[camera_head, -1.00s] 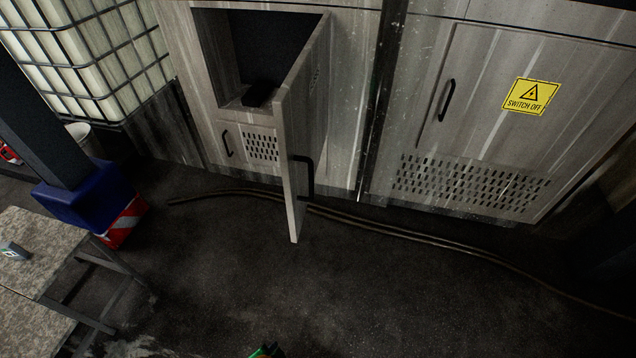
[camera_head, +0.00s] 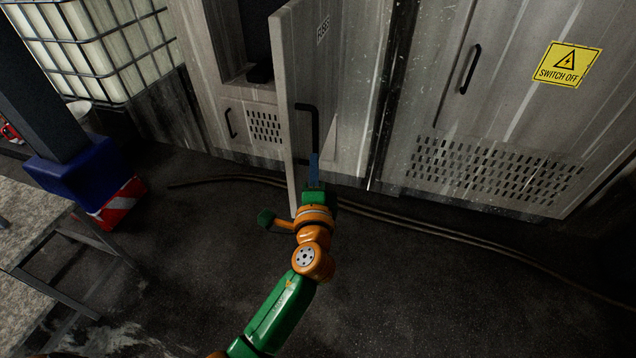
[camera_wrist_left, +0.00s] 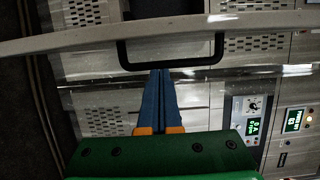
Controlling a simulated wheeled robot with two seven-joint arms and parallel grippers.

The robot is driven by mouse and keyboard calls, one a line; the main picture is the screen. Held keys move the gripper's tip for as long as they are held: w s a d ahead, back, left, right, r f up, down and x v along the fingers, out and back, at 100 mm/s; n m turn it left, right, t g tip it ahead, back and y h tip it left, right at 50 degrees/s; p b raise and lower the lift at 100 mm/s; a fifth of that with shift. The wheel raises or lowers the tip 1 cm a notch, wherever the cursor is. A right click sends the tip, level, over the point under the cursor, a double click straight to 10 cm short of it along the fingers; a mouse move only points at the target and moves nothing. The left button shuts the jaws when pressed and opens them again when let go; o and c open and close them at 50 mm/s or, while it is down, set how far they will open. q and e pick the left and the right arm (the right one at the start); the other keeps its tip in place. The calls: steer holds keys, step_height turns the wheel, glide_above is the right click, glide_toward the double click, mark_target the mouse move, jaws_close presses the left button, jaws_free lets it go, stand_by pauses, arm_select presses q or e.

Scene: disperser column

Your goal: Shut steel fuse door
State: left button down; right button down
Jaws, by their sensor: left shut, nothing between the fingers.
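The steel fuse door (camera_head: 306,65) stands wide open, swung out from its cabinet, with a black bar handle (camera_head: 317,128) on its outer face. In the left wrist view the door shows edge-on as a pale band (camera_wrist_left: 188,26), with the black handle (camera_wrist_left: 172,67) below it. My left gripper (camera_head: 314,160) is shut and empty, its blue fingers just below the handle in the head view. In the wrist view its fingertips (camera_wrist_left: 160,72) reach the handle bar; I cannot tell whether they touch it. My right gripper is not in view.
The open compartment (camera_head: 257,38) holds a small black item (camera_head: 260,73). A closed cabinet door with a yellow switch-off sign (camera_head: 567,64) is at right. Cables (camera_head: 400,226) lie on the floor. A blue block (camera_head: 75,165) and a table frame are at left.

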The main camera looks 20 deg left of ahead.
arm_select(q)
steer(key=shift+s+a, duration=0.15)
steer(key=shift+a, duration=1.45)
steer(key=shift+a, duration=0.1)
